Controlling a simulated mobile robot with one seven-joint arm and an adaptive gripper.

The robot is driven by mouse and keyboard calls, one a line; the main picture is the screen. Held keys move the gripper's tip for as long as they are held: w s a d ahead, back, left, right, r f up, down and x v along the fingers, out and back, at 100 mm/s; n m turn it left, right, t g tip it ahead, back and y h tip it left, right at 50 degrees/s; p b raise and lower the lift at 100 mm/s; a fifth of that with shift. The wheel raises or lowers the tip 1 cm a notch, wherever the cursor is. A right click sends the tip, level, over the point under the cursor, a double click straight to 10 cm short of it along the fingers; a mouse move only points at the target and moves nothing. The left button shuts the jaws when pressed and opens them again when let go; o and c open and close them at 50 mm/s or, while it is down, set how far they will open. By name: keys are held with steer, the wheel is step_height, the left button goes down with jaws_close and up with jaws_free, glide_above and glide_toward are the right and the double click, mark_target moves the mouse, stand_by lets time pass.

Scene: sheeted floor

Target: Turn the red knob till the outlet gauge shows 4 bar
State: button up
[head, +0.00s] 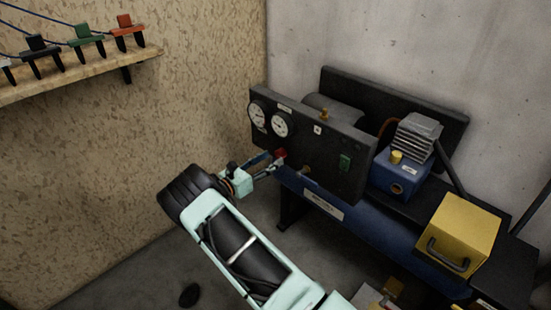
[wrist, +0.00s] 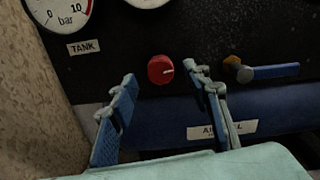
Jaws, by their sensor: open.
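The red knob (head: 281,153) sits low on the black upright panel (head: 340,151). In the wrist view the knob (wrist: 160,69) is round, with a pale mark pointing right. My gripper (wrist: 159,75) is open, its two blue-padded fingers reaching toward the panel with the knob between the tips in the picture. I cannot tell whether they touch it. In the head view my gripper (head: 268,167) is just left of and below the knob. Two white gauges, a left one (head: 257,115) and a right one (head: 280,124), sit above; their readings are too small to tell. The left gauge (wrist: 57,12) is labelled TANK.
A valve with a blue lever (wrist: 272,71) is right of the knob. A blue beam with a white label (wrist: 222,130) runs below. A yellow box (head: 459,232) and a blue unit (head: 396,180) stand to the right. A wooden shelf (head: 85,73) is at upper left.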

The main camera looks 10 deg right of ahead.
mark_target(278, 155)
steer(key=shift+x, duration=1.6)
steer(key=shift+c, duration=0.2)
steer(key=c, duration=1.1)
